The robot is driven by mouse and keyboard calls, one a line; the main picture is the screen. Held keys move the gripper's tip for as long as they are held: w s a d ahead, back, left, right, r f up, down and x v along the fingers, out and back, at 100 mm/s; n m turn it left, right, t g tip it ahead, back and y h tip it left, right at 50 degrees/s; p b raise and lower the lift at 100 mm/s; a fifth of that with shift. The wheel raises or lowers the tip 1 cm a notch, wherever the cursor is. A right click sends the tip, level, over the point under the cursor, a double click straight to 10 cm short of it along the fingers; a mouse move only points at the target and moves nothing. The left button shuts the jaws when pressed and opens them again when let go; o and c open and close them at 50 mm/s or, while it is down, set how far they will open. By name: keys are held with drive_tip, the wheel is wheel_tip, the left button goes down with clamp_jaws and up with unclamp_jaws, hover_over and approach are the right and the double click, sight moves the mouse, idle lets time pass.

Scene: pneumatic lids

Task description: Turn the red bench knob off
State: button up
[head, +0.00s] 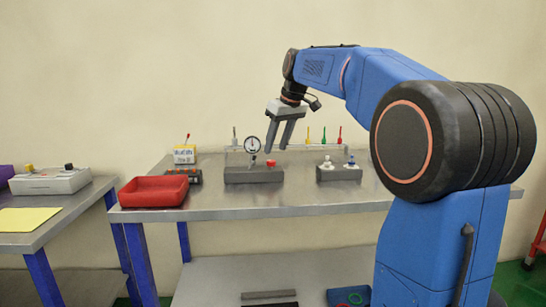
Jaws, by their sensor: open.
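A small red knob (270,163) sits on top of a dark grey block (253,175) on the metal bench, just right of a round white dial gauge (252,145). I cannot tell which way the knob is turned. My gripper (276,148) is open and empty, pointing down. In the picture its fingertips are just above the red knob, apart from it; their depth relative to it is unclear.
A red tray (153,191) stands at the bench's front left. A screwdriver rack (320,147) is behind. The bench front (270,200) is clear.

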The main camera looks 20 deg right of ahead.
sight(271, 161)
drive_tip(key=shift+x, duration=2.55)
drive_tip(key=shift+c, duration=0.4)
drive_tip(key=c, duration=1)
